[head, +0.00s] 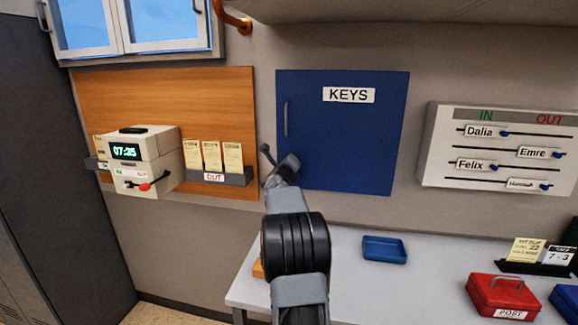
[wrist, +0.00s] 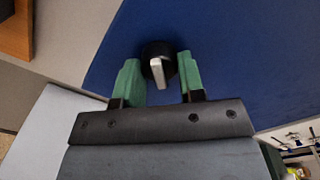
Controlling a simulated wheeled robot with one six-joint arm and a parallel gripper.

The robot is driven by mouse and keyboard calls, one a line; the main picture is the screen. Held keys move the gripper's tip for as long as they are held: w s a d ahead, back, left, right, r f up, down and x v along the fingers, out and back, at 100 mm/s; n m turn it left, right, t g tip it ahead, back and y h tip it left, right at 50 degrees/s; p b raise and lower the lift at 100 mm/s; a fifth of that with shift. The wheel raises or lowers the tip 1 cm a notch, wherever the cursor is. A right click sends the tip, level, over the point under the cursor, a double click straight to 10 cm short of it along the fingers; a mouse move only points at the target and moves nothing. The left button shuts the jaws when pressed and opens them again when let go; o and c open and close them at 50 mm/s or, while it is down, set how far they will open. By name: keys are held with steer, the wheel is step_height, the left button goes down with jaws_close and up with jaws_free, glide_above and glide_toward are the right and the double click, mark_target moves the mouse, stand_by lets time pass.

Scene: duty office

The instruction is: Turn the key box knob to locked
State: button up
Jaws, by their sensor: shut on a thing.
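The key box (head: 350,145) is a blue wall cabinet with a white KEYS label (head: 348,95) and a thin vertical handle (head: 286,119) at its left side. Its door looks closed. In the wrist view, the knob (wrist: 157,64) is a round black dial with a pale silver pointer, on the blue door (wrist: 225,50). The pointer aims down in that picture, towards my gripper. My gripper (wrist: 159,70) has one green finger on each side of the knob and is shut on it. In the head view, my arm hides the knob at the door's lower left.
A time clock (head: 145,160) and card rack (head: 215,175) are on the wall at left, an IN/OUT board (head: 490,150) at right. A cabinet overhangs above.

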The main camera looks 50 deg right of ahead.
steer(key=n, duration=0.4)
steer(key=shift+r+p, duration=0.1)
steer(key=shift+p, duration=0.3)
steer(key=shift+n+p, duration=0.4)
steer(key=shift+n, duration=1.7)
steer(key=o, duration=0.9)
steer(key=shift+s+a, duration=0.1)
steer(key=b+v, duration=0.3)
steer(key=v, duration=1)
steer(key=shift+s+a+b, duration=0.15)
steer(key=shift+a+b, duration=0.1)
steer(key=shift+b, duration=0.1)
